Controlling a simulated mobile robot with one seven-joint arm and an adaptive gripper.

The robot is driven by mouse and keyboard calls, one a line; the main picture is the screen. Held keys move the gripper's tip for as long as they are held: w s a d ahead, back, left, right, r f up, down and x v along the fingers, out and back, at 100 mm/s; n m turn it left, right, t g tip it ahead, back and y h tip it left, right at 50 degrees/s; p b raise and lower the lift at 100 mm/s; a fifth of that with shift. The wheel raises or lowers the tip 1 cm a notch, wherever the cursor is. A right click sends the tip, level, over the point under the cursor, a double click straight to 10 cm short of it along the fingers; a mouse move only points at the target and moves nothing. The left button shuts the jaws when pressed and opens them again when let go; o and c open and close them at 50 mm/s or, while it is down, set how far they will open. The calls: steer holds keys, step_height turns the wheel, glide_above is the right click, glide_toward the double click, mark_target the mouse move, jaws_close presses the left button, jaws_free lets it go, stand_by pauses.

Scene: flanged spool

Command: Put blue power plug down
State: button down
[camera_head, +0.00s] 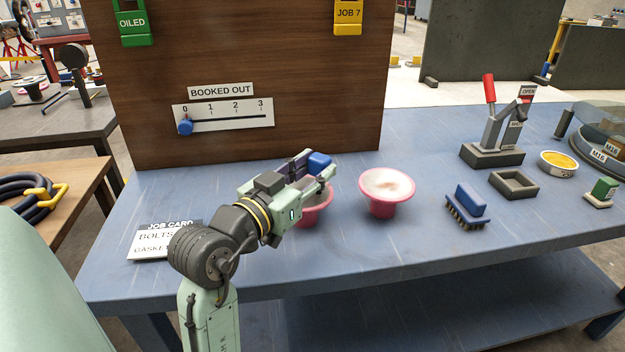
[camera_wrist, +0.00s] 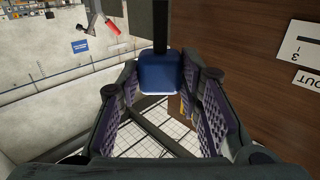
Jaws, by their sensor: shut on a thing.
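The blue power plug (camera_head: 320,161) is a small blue block between the fingers of my gripper (camera_head: 314,176). In the wrist view the plug (camera_wrist: 158,72) sits at the fingertips, with a dark bar-like part running up from it. My gripper (camera_wrist: 160,88) is shut on the plug, its purple ribbed pads on either side. In the head view the gripper is over the left part of the blue bench (camera_head: 345,240), in front of the wooden panel. The gripper partly hides a pink flanged piece (camera_head: 312,216).
A second pink flanged piece (camera_head: 386,192) stands to the right. Farther right are a blue-backed brush (camera_head: 467,203), a grey square tray (camera_head: 514,184), a red-handled clamp (camera_head: 492,150) and a yellow tin (camera_head: 559,162). A job card (camera_head: 165,240) lies left. The bench front is clear.

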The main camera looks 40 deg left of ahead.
mark_target(312, 201)
step_height(312, 201, down, 3)
steer(key=shift+f+p, duration=0.2)
steer(key=shift+p, duration=0.15)
steer(key=shift+f+b, duration=0.4)
steer(key=shift+b, duration=0.1)
steer(key=shift+f+b, duration=0.3)
steer(key=shift+b, duration=0.05)
steer(key=c, duration=1.1)
jaws_free()
steer(key=shift+r, duration=0.1)
